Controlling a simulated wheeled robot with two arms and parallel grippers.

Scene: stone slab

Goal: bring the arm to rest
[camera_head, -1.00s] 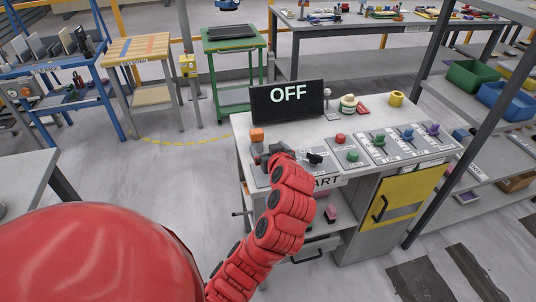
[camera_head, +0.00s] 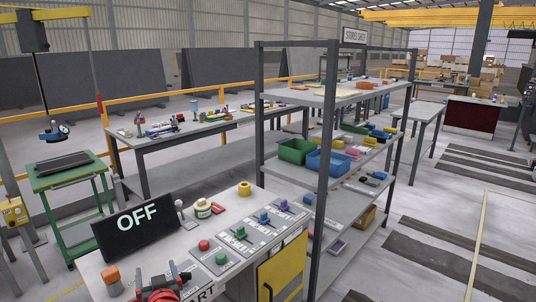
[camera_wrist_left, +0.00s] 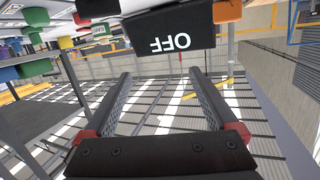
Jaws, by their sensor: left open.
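My left gripper (camera_head: 164,280) shows at the bottom of the head view, dark with red parts, over the left end of the control bench (camera_head: 215,285). In the left wrist view its two dark fingers (camera_wrist_left: 160,82) are spread apart with nothing between them. The black display (camera_head: 136,224) reading OFF stands behind the gripper on the bench. It shows upside down in the wrist view (camera_wrist_left: 170,35), beyond the fingertips. The rest of my left arm is cut off by the frame's lower edge. My right gripper is not in view.
A grey shelf rack (camera_head: 315,200) with bins stands close behind the bench's right end. Open floor lies farther right.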

